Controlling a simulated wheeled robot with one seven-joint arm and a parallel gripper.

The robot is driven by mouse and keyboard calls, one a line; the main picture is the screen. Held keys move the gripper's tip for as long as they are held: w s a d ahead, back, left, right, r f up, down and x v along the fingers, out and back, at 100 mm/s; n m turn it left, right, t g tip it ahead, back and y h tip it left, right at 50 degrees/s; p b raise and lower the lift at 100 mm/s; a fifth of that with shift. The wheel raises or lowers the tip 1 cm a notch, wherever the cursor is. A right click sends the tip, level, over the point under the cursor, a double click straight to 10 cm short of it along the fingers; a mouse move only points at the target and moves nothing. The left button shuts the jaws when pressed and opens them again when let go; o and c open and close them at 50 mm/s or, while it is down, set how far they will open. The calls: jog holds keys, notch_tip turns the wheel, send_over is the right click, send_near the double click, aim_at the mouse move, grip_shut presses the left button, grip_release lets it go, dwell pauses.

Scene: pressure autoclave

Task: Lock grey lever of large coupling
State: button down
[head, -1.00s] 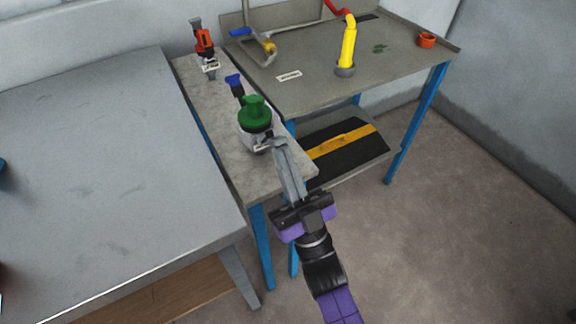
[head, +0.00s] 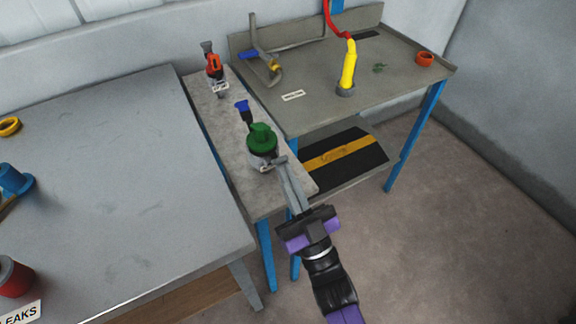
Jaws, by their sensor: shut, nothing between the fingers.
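The large coupling (head: 262,140) stands on the narrow grey bench, with a green top over a pale grey body. My gripper (head: 280,161) is shut with nothing between its fingers. Its long grey fingers reach up from the lower right, and their tips are at the right side of the coupling's body, below the green top. I cannot tell whether they touch it. The grey lever cannot be told apart from the body and the fingertips at this size.
A blue-handled fitting (head: 244,112) stands just behind the coupling. An orange-topped fitting (head: 214,68) is at the bench's far end. The wide left table (head: 110,200) is mostly clear.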

aim_at(282, 158)
jog(key=shift+w+a+r+g+h+p, duration=0.2)
jog(key=shift+r+g+h+p, duration=0.35)
jog(key=shift+p, duration=1.55)
jog(key=shift+w+a+r+g+h+p, duration=0.2)
jog(key=shift+r+g+p, duration=0.55)
jog(key=shift+p, duration=1.3)
jog(key=p, duration=0.2)
jog(key=r+g+h+p, duration=0.1)
jog(key=p, duration=0.2)
jog(key=shift+w+a, duration=0.15)
jog(key=shift+w, duration=0.2)
jog(key=shift+w+a+r+p, duration=0.1)
jog(key=shift+w+a+p, duration=0.25)
jog(key=shift+p, duration=0.85)
jog(key=shift+w+a+r, duration=0.1)
jog(key=shift+w+r, duration=0.05)
jog(key=shift+w, duration=0.25)
jog(key=shift+w+r, duration=0.1)
jog(key=shift+r, duration=0.1)
